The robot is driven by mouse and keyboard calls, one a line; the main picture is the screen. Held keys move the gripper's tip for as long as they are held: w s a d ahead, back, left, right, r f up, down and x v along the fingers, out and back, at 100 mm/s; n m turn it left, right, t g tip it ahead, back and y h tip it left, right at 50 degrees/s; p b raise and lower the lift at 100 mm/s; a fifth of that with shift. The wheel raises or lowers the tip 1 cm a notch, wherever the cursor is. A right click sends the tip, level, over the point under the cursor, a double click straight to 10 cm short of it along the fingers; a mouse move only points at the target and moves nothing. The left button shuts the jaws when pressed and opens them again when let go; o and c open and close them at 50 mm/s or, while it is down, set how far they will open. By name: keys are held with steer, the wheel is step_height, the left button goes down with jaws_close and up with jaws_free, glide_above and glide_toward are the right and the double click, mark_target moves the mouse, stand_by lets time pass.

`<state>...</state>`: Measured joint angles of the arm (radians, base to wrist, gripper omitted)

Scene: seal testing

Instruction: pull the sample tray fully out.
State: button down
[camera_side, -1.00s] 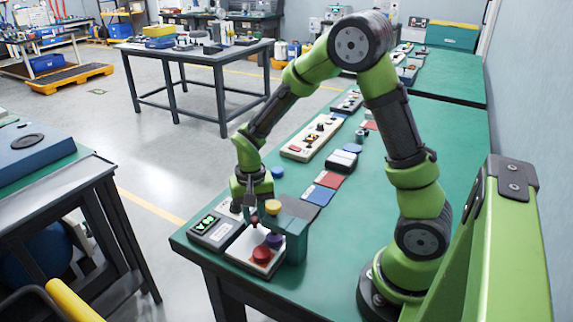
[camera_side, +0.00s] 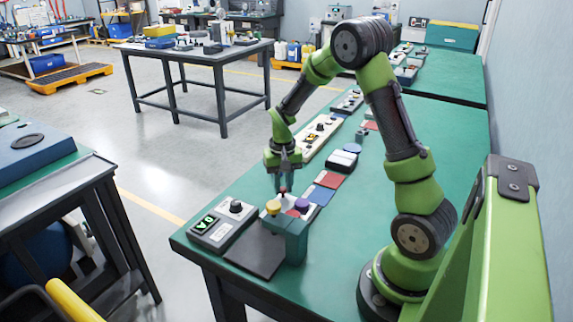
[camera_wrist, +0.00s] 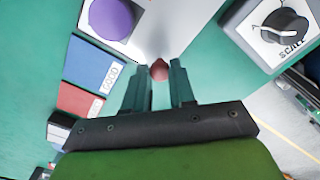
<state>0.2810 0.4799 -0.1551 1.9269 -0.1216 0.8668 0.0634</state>
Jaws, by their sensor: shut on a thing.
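The sample tray is a pale plate (camera_wrist: 165,32) with a small red knob (camera_wrist: 159,70) at its edge. My gripper (camera_wrist: 156,80) is shut on this knob, with a finger on each side. In the side view my gripper (camera_side: 283,188) stands just behind a teal housing (camera_side: 292,245), at the tray's far end. A yellow disc (camera_side: 273,207) is at the top of the housing. A bare dark slab (camera_side: 256,250) lies in front. The housing and gripper hide much of the tray.
A grey device with a green display (camera_side: 212,224) and a dial (camera_wrist: 284,22) stands beside the slab. A blue block marked GOOD (camera_wrist: 94,62) and a red block (camera_wrist: 80,100) lie close to the tray. A cream panel (camera_side: 318,140) lies farther back.

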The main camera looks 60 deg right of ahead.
steer(key=shift+d, duration=0.65)
steer(key=c, duration=0.9)
jaws_free()
steer(key=shift+c, duration=0.2)
steer(key=shift+a, duration=0.1)
steer(key=shift+r, duration=0.2)
step_height(320, 180, up, 17)
steer(key=shift+f, duration=0.2)
